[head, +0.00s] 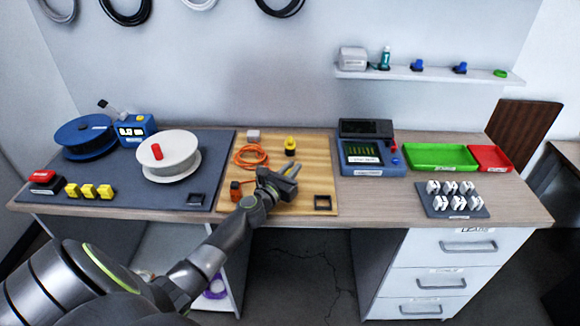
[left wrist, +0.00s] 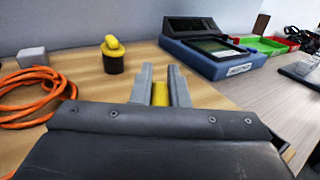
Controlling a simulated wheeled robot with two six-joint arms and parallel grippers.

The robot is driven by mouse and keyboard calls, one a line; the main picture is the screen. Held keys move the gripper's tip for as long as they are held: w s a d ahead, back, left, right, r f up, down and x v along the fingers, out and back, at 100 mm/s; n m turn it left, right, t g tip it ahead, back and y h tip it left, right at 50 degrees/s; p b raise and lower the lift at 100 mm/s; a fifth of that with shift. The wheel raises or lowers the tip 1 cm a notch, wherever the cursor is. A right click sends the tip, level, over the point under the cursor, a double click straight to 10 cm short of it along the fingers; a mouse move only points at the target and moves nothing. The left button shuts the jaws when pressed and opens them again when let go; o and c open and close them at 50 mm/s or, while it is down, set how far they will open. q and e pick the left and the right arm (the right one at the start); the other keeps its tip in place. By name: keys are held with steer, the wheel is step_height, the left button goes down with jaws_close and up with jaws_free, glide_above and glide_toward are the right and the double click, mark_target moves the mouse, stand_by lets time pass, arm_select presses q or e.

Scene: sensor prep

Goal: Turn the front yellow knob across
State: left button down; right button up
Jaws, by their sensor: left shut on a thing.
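My left gripper (head: 290,171) reaches over the front of the wooden board (head: 325,180). In the left wrist view its two fingers (left wrist: 160,85) are shut on the front yellow knob (left wrist: 160,95), which shows between them. The fingers hide most of this knob and its base, so I cannot tell its angle. In the head view the knob is hidden by the gripper. A second yellow knob (head: 290,142) on a round black base stands farther back, apart from the gripper. It also shows upper left in the left wrist view (left wrist: 112,47). My right gripper is not in view.
A coiled orange cable (head: 249,157) and a small grey block (head: 253,135) lie left of the back knob. A blue tester (head: 372,157) stands right of the board. A white spool (head: 168,165) stands left on the grey mat (head: 221,150).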

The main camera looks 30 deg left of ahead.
arm_select(q)
steer(key=shift+d+f+m+h+b, duration=0.15)
steer(key=shift+m+h+b, duration=0.25)
steer(key=shift+m+h, duration=0.55)
steer(key=shift+d+f+m+h+b, duration=0.1)
steer(key=shift+m+h+b, duration=0.35)
steer(key=shift+h, duration=0.9)
steer(key=shift+s+g, duration=0.1)
steer(key=shift+g, duration=0.2)
steer(key=c, duration=1.4)
jaws_free()
steer(key=shift+r+p, duration=0.35)
steer(key=shift+r, duration=0.15)
step_height(320, 180, up, 9)
steer(key=p, duration=0.5)
steer(key=shift+p, duration=0.35)
steer(key=shift+d+r, duration=0.1)
steer(key=shift+r, duration=0.05)
